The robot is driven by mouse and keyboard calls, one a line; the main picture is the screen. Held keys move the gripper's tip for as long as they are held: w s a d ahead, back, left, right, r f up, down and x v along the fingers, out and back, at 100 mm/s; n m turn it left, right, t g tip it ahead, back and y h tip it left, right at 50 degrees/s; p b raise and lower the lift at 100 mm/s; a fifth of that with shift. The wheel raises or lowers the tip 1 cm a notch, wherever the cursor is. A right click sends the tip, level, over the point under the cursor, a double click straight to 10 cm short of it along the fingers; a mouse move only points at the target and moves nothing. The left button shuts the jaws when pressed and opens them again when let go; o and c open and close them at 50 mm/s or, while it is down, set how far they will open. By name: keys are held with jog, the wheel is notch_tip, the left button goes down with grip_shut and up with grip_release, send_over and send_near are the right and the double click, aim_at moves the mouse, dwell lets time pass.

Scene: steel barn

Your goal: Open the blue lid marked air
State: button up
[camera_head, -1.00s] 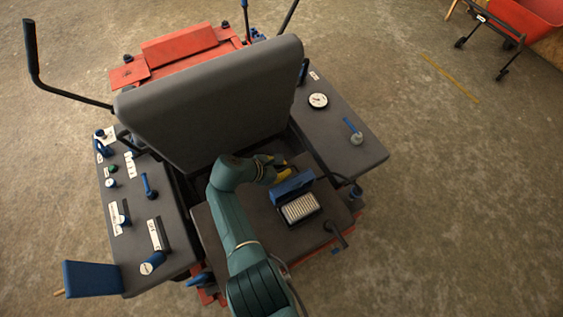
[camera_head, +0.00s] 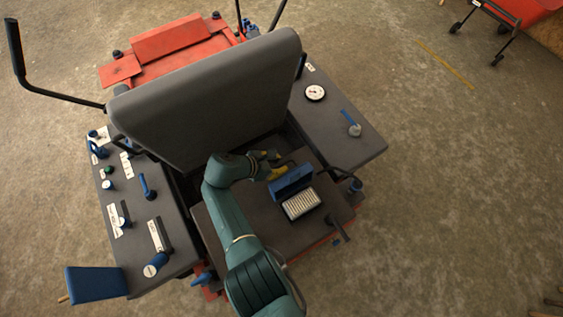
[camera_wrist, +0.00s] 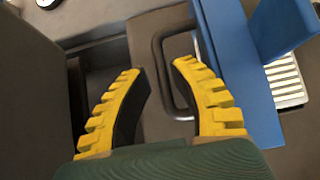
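The blue lid (camera_head: 291,182) stands raised on its edge behind a box in the seat deck, in the head view. The box is uncovered and a white ribbed filter (camera_head: 301,205) shows in it. No "air" marking can be read. In the wrist view the lid (camera_wrist: 238,85) is at the right, with part of the filter (camera_wrist: 287,82) beyond it. The gripper (camera_head: 274,163) also shows behind the lid in the head view.
A tall grey seat back (camera_head: 205,95) rises just behind my gripper. A left console (camera_head: 150,220) with levers and a right console (camera_head: 335,120) with a gauge flank it. A dark loop handle (camera_wrist: 160,65) lies beyond the fingers. Open concrete floor surrounds the machine.

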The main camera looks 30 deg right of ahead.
jog(key=w+p+v, duration=0.2)
jog(key=p+v, duration=0.2)
jog(key=v, duration=1.3)
jog(key=shift+w+a+p, duration=0.2)
jog(key=shift+w+p, duration=0.05)
jog(key=shift+p, duration=0.15)
dwell(0.3)
jog(key=v, duration=1.2)
